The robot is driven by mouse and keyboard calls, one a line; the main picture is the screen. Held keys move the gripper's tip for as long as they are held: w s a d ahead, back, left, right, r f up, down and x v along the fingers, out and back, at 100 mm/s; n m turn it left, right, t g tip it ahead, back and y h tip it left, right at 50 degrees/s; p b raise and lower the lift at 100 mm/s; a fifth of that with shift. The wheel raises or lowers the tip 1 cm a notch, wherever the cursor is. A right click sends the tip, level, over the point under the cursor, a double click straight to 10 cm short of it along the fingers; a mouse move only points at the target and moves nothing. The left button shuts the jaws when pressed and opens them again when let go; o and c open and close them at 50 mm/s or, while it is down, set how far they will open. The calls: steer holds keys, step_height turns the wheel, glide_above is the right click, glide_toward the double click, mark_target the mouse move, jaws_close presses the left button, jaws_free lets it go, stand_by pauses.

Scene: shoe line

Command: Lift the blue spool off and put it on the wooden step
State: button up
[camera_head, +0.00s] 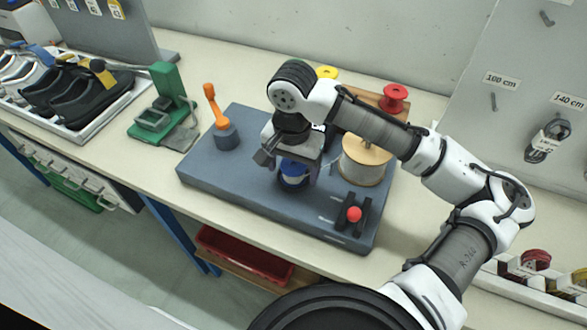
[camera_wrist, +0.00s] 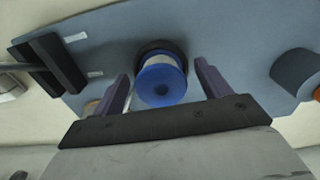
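The blue spool (camera_head: 293,174) stands on the blue-grey base plate (camera_head: 215,175), below my gripper. In the wrist view the blue spool (camera_wrist: 161,84), with a pale winding, sits on a dark round seat between my fingers. My gripper (camera_wrist: 162,72) is open, with one finger on each side of the spool and a visible gap on both sides. In the head view my gripper (camera_head: 293,160) hides the spool's upper part. The wooden step (camera_head: 366,97) is at the back right, partly hidden by my arm; a red spool (camera_head: 394,94) and a yellow spool (camera_head: 327,72) are there.
A large wooden-flanged reel (camera_head: 367,155) stands right of the blue spool. An orange-handled lever (camera_head: 216,105) is at the plate's left, and a red-knobbed black fixture (camera_head: 353,213) at its front right. A green press (camera_head: 165,105) and a shoe tray (camera_head: 90,125) lie farther left.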

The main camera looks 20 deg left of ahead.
steer(key=c, duration=1.2)
steer(key=shift+r, duration=0.1)
